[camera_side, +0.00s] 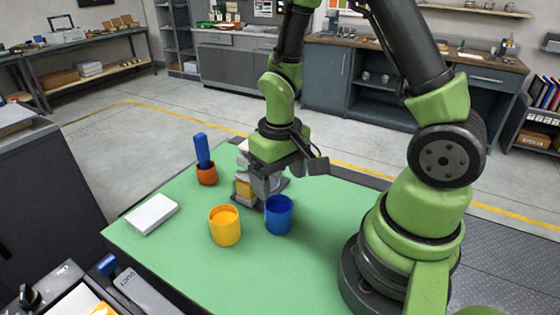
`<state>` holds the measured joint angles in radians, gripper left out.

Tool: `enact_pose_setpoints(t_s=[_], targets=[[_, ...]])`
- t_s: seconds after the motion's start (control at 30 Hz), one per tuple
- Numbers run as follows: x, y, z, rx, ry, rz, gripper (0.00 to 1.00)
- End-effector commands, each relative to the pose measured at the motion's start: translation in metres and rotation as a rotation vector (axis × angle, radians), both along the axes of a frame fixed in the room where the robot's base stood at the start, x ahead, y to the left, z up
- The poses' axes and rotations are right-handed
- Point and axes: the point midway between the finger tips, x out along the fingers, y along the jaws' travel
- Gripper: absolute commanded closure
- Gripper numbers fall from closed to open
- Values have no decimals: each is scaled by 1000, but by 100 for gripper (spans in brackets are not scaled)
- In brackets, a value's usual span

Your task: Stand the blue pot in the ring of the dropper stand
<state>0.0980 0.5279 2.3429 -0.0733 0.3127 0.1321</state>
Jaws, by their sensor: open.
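The blue pot (279,216) stands upright and open-topped on the green table top. My gripper (262,186) points down just behind and above the blue pot, slightly to its left in the picture. Its jaws are open, and I see nothing held between them. A grey structure with a dark base and a yellowish part (244,190) stands beside and behind the gripper. It looks like the dropper stand, but my gripper covers much of it. I cannot make out its ring.
A yellow pot (225,228) stands left of the blue pot. An orange cup (207,174) with a blue upright piece (202,150) stands farther back. A white block (152,214) lies at the left. The front of the green table (220,280) is clear.

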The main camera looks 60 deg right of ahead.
Motion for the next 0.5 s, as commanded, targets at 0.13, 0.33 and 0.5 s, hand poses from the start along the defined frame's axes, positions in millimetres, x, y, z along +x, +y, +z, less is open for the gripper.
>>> enact_pose_setpoints(t_s=[0.13,0.33,0.5], targets=[[1,0,21,-1,-6,0,18],[1,0,37,-1,-15,-1,18],[-1,8,77,10,-123,-18,18]])
